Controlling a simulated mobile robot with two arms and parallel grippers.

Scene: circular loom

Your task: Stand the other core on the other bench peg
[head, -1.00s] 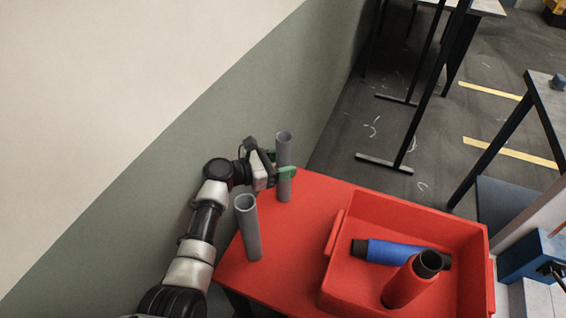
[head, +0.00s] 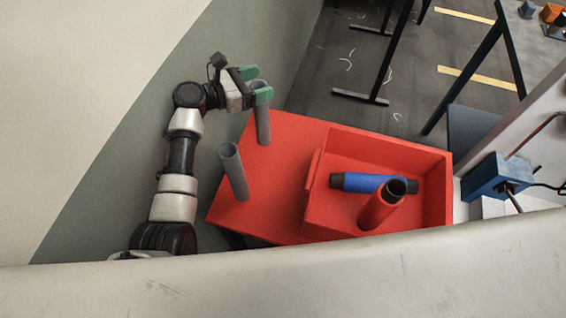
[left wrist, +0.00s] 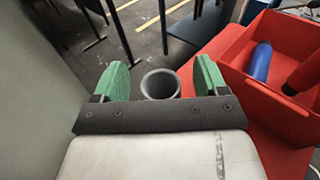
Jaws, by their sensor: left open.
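Two grey hollow cores stand on the red bench (head: 285,142). The far core (head: 263,125) is upright at the bench's back left, and the near core (head: 234,174) leans slightly in the head view. Any pegs under them are hidden. My left gripper (head: 256,84) is open, with its green fingers on either side of the far core's top end. In the left wrist view the core's round mouth (left wrist: 160,85) shows between the spread fingers (left wrist: 162,78), with gaps at both sides. My right gripper is not in view.
A red bin (head: 435,200) on the bench's right holds a blue spool (head: 362,182) lying down and a red spool (head: 380,207) leaning upright. A wall (head: 170,60) runs close along the left. A blue device (head: 497,176) stands right of the bin.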

